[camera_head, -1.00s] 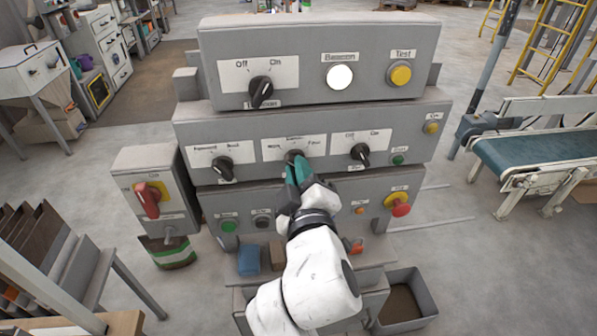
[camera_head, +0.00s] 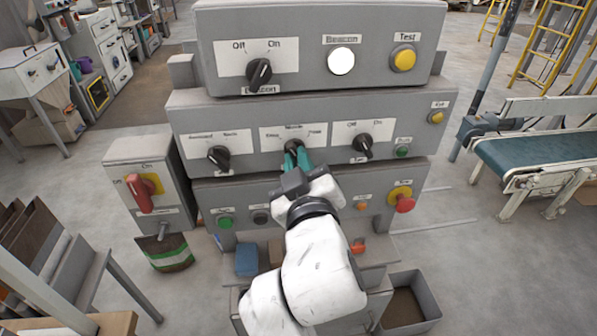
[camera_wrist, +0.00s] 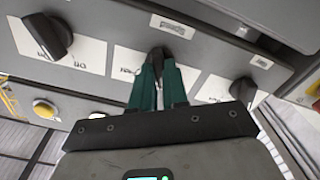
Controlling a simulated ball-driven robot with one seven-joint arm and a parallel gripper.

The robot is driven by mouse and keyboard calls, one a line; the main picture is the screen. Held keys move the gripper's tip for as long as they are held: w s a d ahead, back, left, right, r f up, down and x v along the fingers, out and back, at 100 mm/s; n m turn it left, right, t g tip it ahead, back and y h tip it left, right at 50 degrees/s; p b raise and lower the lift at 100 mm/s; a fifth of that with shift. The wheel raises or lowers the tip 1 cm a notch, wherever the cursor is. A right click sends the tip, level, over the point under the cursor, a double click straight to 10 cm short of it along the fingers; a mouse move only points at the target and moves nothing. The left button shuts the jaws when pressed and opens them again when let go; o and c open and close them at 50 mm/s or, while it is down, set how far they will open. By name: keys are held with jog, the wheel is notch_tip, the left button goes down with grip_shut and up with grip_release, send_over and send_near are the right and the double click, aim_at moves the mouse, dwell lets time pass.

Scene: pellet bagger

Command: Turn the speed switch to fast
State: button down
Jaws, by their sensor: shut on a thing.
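The speed switch is a black knob (camera_head: 293,145) on a white label plate with three position words, in the middle row of the grey panel. My gripper (camera_head: 299,156) reaches up to it from below, and its green fingers are shut on the knob. In the wrist view the dark knob (camera_wrist: 180,55) shows at the tips of my gripper (camera_wrist: 164,72). The fingers cover part of the knob, so I cannot tell which word it points at.
Other black knobs sit close by, at left (camera_head: 219,157), at right (camera_head: 363,146) and above (camera_head: 259,72). A red stop button (camera_head: 404,203) is lower right, and a red lever switch (camera_head: 140,193) is on a separate box at left.

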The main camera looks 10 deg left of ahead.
jog(key=m+b, duration=0.1)
jog(key=m, duration=0.1)
jog(key=m+b, duration=0.1)
jog(key=shift+f+m+b, duration=0.2)
jog(key=shift+m+b, duration=0.2)
jog(key=m+b, duration=0.3)
jog(key=m, duration=0.1)
jog(key=shift+m, duration=0.3)
jog(key=m+b, duration=0.3)
jog(key=m, duration=0.1)
jog(key=shift+a, duration=0.1)
jog(key=shift+r+m+b, duration=0.15)
jog(key=shift+m+b, duration=0.6)
jog(key=shift+m, duration=0.85)
jog(key=c, duration=1.1)
grip_release()
jog(key=shift+c, duration=0.2)
